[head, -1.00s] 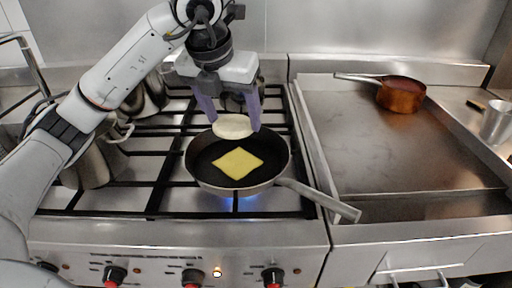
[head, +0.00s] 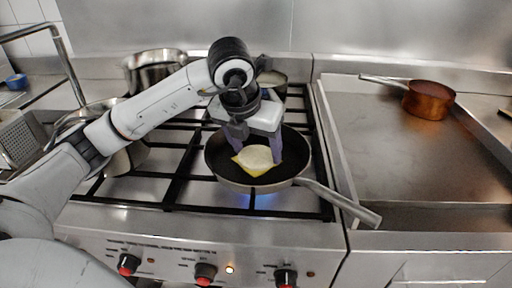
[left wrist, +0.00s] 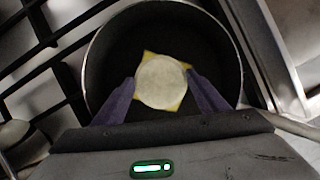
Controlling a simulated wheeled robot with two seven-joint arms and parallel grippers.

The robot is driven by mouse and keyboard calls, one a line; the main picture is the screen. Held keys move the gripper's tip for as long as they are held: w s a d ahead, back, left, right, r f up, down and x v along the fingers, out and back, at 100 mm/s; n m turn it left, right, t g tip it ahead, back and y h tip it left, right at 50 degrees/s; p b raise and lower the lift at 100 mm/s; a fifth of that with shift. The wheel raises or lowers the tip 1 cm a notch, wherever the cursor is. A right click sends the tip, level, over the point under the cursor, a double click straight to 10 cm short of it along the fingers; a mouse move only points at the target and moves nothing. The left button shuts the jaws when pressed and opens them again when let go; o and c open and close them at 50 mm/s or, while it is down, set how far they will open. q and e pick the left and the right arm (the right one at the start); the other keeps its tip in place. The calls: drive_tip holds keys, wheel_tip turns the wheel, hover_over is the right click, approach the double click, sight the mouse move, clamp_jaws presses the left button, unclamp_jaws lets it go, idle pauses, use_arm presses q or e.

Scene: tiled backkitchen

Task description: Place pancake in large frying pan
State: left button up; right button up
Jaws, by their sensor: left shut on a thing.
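The pancake (head: 256,158) is a pale round disc low inside the large frying pan (head: 217,165). My left gripper (head: 257,160) reaches down into the pan with a purple finger on each side of the pancake and is shut on it. In the left wrist view the pancake (left wrist: 161,82) sits between the fingertips (left wrist: 160,90). It covers most of a yellow square slice (left wrist: 148,57), whose corners show around it. I cannot tell whether the pancake touches the slice. My right gripper is not in view.
The pan stands on a gas burner with a blue flame (head: 248,200), its handle (head: 340,203) pointing front right. Steel pots (head: 155,68) stand at the back left. A copper saucepan (head: 428,101) is on the flat steel plate (head: 375,135) at right, which is otherwise mostly clear.

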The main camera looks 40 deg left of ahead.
use_arm(q)
drive_tip(key=o, duration=1.1)
drive_tip(key=shift+c, duration=0.2)
drive_tip(key=p+v, duration=0.1)
drive_tip(key=v, duration=1.1)
drive_tip(key=shift+p, duration=0.4)
